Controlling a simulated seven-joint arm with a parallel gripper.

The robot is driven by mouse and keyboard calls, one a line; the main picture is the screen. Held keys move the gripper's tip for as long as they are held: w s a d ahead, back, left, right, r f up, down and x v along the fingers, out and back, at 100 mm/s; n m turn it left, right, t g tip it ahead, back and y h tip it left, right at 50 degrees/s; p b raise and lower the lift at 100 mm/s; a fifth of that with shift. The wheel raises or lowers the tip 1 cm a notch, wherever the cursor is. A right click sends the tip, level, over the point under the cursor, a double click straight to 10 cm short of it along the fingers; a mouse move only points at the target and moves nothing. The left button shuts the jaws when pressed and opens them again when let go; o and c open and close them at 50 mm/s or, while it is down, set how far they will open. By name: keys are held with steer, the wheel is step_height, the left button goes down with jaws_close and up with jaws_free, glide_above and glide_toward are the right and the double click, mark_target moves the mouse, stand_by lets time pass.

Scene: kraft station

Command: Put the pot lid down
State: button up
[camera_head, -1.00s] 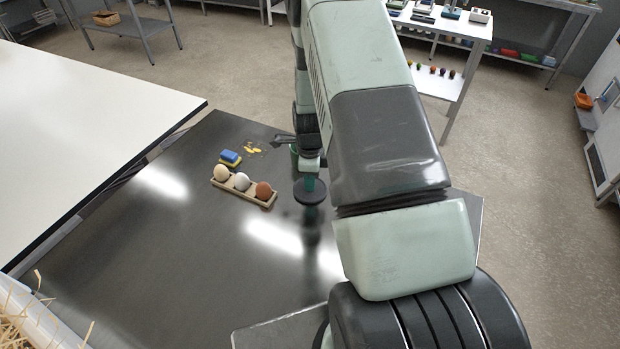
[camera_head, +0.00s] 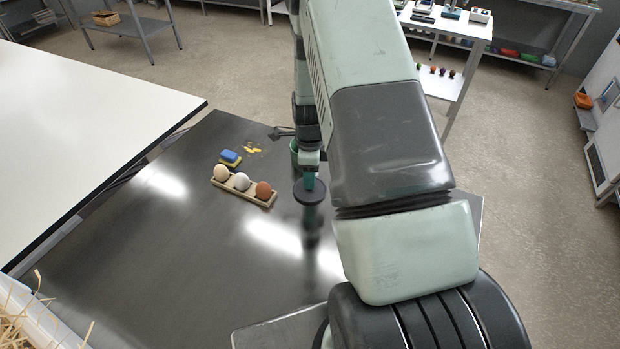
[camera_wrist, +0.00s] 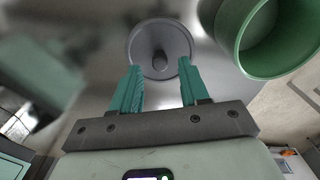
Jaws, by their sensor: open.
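The pot lid (camera_head: 309,195) is a dark grey disc lying on the dark metal table, knob up. In the wrist view the lid (camera_wrist: 146,36) and its knob (camera_wrist: 160,60) show just beyond my fingertips, roughly centred between them. My gripper (camera_head: 309,180) is over the lid, pointing down. In the wrist view its green fingers (camera_wrist: 159,64) are apart with nothing held between them. A green pot (camera_wrist: 226,38) is to the right of the lid in the wrist view, open at the top. In the head view the pot (camera_head: 293,147) is mostly hidden behind my gripper.
A wooden tray (camera_head: 221,183) with three eggs stands left of the lid. A blue and yellow sponge (camera_head: 229,157) and yellow pieces (camera_head: 252,149) lie behind it. The front left of the metal table (camera_head: 150,265) is clear. A white table (camera_head: 80,130) adjoins at the left.

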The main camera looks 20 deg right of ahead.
steer(key=s+a+r+n+t, duration=0.1)
steer(key=s+a+r+n, duration=0.15)
steer(key=r, duration=0.75)
steer(key=s+a+r+n+t, duration=0.1)
steer(key=s+r+n, duration=0.25)
steer(key=r, duration=0.75)
steer(key=s+a+r+n+t, duration=0.15)
steer(key=r+n, duration=0.25)
steer(key=r, duration=0.6)
steer(key=s+a+r+n+t, duration=0.1)
steer(key=s+r+n, duration=0.3)
steer(key=s, duration=0.5)
steer(key=s+a+r+n+t, duration=0.1)
steer(key=s+r+n, duration=0.4)
steer(key=s+n, duration=0.4)
steer(key=shift+s+a, duration=0.2)
steer(key=shift+s, duration=0.35)
